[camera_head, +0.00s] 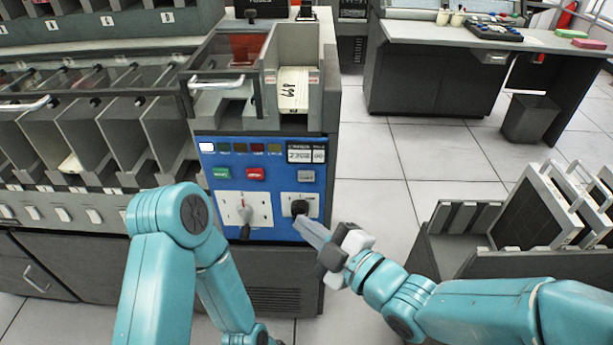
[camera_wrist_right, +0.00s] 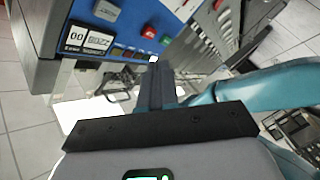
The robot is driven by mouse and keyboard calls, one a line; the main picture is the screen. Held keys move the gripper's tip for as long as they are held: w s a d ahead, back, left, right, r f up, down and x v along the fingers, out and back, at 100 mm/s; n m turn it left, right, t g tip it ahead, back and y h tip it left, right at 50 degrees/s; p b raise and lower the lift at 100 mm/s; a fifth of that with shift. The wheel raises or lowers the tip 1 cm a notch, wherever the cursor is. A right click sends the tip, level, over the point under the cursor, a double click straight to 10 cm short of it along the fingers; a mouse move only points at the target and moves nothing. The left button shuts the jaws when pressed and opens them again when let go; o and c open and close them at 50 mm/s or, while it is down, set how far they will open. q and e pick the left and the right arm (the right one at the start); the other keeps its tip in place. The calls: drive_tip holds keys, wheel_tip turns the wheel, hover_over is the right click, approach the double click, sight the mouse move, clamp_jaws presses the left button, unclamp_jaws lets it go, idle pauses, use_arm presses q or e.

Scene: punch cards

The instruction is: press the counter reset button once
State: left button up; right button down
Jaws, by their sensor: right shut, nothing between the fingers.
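The blue control panel (camera_head: 262,185) is on the front of the card machine. Its counter display (camera_head: 304,155) is at the upper right, reading about 2202 and 00. A small grey button (camera_head: 306,175) sits just below the display; I take it as the reset button. The wrist view shows the grey button (camera_wrist_right: 107,10) and the display (camera_wrist_right: 86,41) upside down. My right gripper (camera_head: 302,224) is shut and empty, below the grey button, its tip by the black knob (camera_head: 299,208). Whether it touches the knob I cannot tell. My left gripper is out of view.
A green button (camera_head: 221,173) and a red button (camera_head: 256,174) lie left of the grey one. A lever plate (camera_head: 232,210) is below them. A card rack (camera_head: 540,205) stands at the right. Open floor (camera_head: 375,185) lies right of the machine.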

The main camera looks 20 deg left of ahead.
sight(306, 176)
drive_tip(key=w+a+p, duration=0.2)
drive_tip(key=w, duration=0.6)
drive_tip(key=shift+p, duration=0.35)
drive_tip(key=shift+w+a, duration=0.15)
idle(1.5)
drive_tip(key=shift+w+a, duration=0.1)
drive_tip(key=shift+w, duration=0.2)
drive_tip(key=shift+w+a, duration=0.1)
drive_tip(key=shift+w, duration=0.35)
idle(0.6)
drive_tip(key=shift+b, duration=0.3)
drive_tip(key=shift+s+d+b, duration=0.25)
drive_tip(key=shift+s+b, duration=0.4)
drive_tip(key=shift+s, duration=0.2)
